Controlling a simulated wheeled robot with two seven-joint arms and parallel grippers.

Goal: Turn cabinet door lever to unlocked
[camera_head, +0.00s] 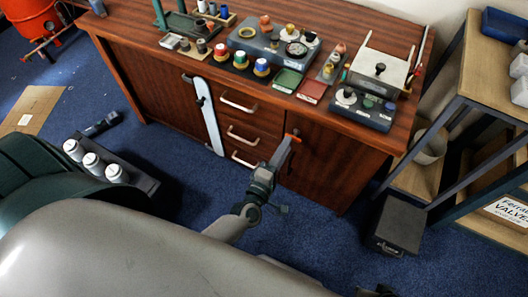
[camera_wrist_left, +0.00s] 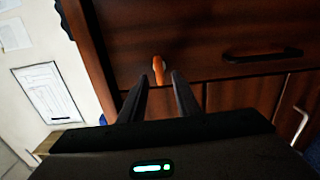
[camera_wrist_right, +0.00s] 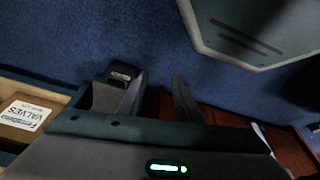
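The orange door lever (camera_head: 292,137) is on the upper part of the wooden cabinet's right door (camera_head: 320,165). In the left wrist view the lever (camera_wrist_left: 158,70) points toward my gripper, between the fingertips, with a small gap visible on each side. My left gripper (camera_head: 281,151) is open in front of the cabinet, fingers toward the lever; whether a finger touches it cannot be told. In the right wrist view my right gripper (camera_wrist_right: 160,78) is open and empty above the blue carpet. The lever's base is partly hidden in the head view.
Drawers with pale handles (camera_head: 239,104) are left of the door. The cabinet top (camera_head: 345,30) holds trays of knobs and parts. A black box (camera_head: 398,225) stands on the carpet, and a shelf rack (camera_head: 470,70) is at right. A dark handle (camera_wrist_left: 262,54) shows near the lever.

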